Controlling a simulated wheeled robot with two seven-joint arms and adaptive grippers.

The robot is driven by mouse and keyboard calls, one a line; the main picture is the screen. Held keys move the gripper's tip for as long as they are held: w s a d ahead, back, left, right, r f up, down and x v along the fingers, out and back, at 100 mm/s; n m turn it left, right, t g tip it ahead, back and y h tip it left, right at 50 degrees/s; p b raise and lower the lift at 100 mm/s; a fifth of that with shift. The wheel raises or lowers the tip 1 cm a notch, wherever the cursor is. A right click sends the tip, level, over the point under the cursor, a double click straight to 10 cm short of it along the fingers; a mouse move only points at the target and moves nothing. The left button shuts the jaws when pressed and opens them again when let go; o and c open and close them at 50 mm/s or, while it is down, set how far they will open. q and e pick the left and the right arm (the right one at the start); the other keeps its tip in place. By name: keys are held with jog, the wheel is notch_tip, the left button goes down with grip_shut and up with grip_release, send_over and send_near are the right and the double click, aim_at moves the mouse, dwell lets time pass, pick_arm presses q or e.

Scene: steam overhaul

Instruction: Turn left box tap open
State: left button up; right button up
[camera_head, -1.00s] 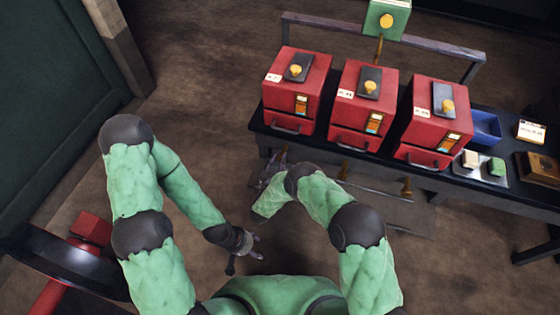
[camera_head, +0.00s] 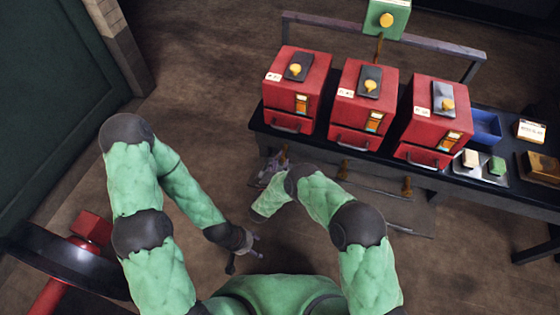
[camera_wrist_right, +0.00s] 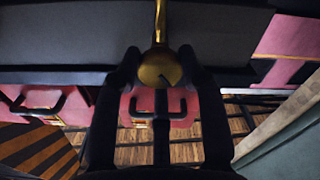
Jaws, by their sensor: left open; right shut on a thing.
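The left red box (camera_head: 297,90) stands on the bench, with a yellow knob on top. Its brass tap (camera_wrist_right: 160,66) shows in the right wrist view as a rounded end on a thin stem. The two fingers of my right gripper (camera_head: 274,167) are shut on this rounded end, one on each side. In the head view the gripper is under the bench's front edge below the left box, and largely covers the tap. My left gripper (camera_head: 250,246) is open and empty, low over the floor and away from the bench.
Two more red boxes, the middle (camera_head: 363,105) and right (camera_head: 435,120), stand beside it. Brass taps hang below them at the middle (camera_head: 343,170) and right (camera_head: 407,186). A blue bin (camera_head: 487,126) is at the right. A red-and-black wheel (camera_head: 75,262) stands at lower left.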

jog(key=n, duration=0.3)
jog(key=r+n, duration=0.1)
jog(key=n, duration=0.1)
jog(key=shift+w+a, duration=0.25)
jog(key=shift+w, duration=0.15)
jog(key=n, duration=0.6)
jog(key=shift+a+f, duration=0.1)
jog(key=shift+f, duration=0.1)
jog(key=shift+s+f, duration=0.1)
jog(key=o, duration=1.1)
jog(key=shift+o, duration=0.2)
jog(key=shift+f, duration=0.15)
jog(key=shift+s, duration=0.1)
